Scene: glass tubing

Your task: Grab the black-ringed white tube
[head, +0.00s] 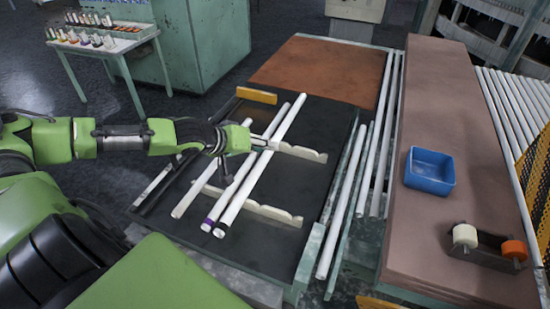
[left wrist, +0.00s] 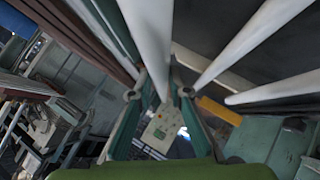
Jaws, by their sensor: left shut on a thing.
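The black-ringed white tube (head: 233,208) is the rightmost of three long tubes lying slantwise over cream notched supports; its dark ring is at the near end. Beside it lie a purple-ringed tube (head: 216,210) and a plainer white tube (head: 188,201). My left gripper (head: 262,145) reaches in from the left over the tubes' middle. In the left wrist view, its fingers (left wrist: 158,94) are shut around a white tube (left wrist: 150,38), which looks like the black-ringed one; its ring is out of that view. Whether it is clear of the supports I cannot tell. My right gripper is not in view.
The cream supports (head: 278,213) stand on a black tabletop (head: 315,190), with an orange block (head: 257,95) at the back. More long tubes (head: 345,200) lie to the right. A brown bench (head: 405,240) holds a blue bin (head: 430,171) and a tape dispenser (head: 485,243).

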